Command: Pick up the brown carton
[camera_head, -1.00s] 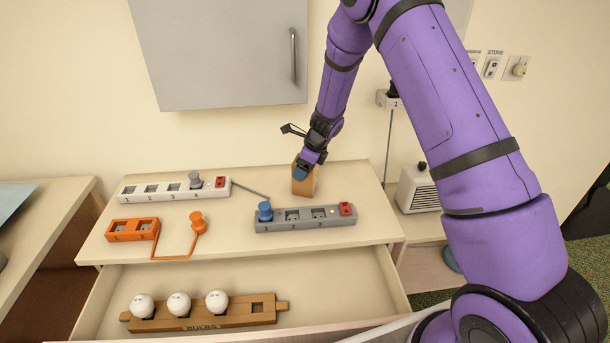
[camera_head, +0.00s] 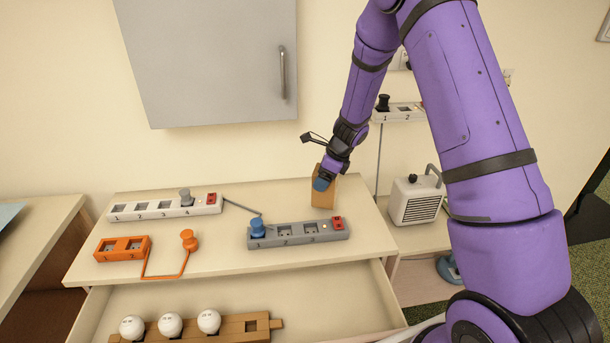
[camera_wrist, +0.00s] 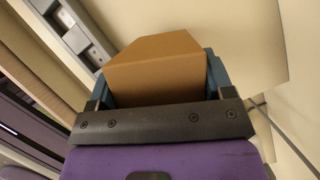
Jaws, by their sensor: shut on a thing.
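The brown carton (camera_head: 325,190) is at the back right of the dresser top in the head view. My gripper (camera_head: 323,181) reaches it from above and is shut on it. In the wrist view the carton (camera_wrist: 158,68) fills the space between the two blue fingers of my gripper (camera_wrist: 160,80). The carton's lower edge shows close to the dresser top in the head view; I cannot tell whether it touches. Its far side is hidden.
A grey power strip (camera_head: 300,233) lies just in front of the carton. A white strip (camera_head: 165,207) and an orange strip (camera_head: 122,248) lie to the left. The open drawer below holds a wooden bulb rack (camera_head: 230,326). A white heater (camera_head: 417,198) stands to the right.

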